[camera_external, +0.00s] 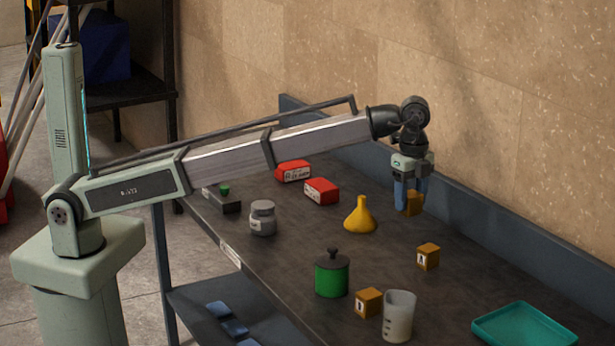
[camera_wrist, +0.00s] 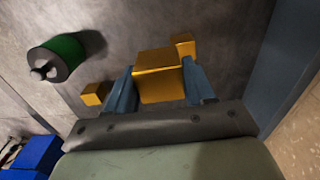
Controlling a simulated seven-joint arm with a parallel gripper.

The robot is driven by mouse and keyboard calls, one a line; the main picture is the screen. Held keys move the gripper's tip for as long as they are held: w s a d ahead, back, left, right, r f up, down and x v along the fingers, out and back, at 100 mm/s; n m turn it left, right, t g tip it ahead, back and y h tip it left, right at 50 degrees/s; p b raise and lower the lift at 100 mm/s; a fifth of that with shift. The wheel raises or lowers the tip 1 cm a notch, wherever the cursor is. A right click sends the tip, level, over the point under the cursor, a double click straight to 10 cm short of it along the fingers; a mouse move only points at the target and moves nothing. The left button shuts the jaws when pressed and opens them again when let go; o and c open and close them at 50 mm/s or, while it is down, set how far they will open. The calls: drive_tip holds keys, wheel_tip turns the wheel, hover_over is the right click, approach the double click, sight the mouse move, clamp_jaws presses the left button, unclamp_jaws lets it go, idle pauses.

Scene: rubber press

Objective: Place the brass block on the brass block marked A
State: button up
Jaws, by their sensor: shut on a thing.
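My gripper (camera_external: 411,207) is shut on a brass block (camera_external: 413,203) and holds it above the table, near the back wall. The held block also shows between the fingers in the wrist view (camera_wrist: 158,78). The brass block marked A (camera_external: 428,257) stands on the table, below and slightly right of my gripper in the external view, apart from the held block. Another brass block with a different label (camera_external: 369,302) stands nearer the front edge. In the wrist view, one brass block (camera_wrist: 185,44) shows partly behind the held one and another (camera_wrist: 95,93) lies to the left; their marks are not readable.
A yellow funnel (camera_external: 360,216) stands left of my gripper. A green lidded pot (camera_external: 332,277) and a translucent beaker (camera_external: 398,316) stand near the lettered front block. A teal tray (camera_external: 524,327) lies at right. Red boxes (camera_external: 321,190) and a grey jar (camera_external: 263,218) are farther left.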

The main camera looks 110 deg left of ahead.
drive_tip(key=r, duration=0.2)
hover_over(429, 247)
drive_tip(key=shift+m, duration=0.4)
drive_tip(key=shift+d+f, duration=0.1)
drive_tip(key=shift+f, duration=5.2)
drive_tip(key=shift+f, duration=0.15)
drive_tip(key=o, duration=1.4)
wheel_tip(429, 247, up, 12)
drive_tip(key=shift+r, duration=0.15)
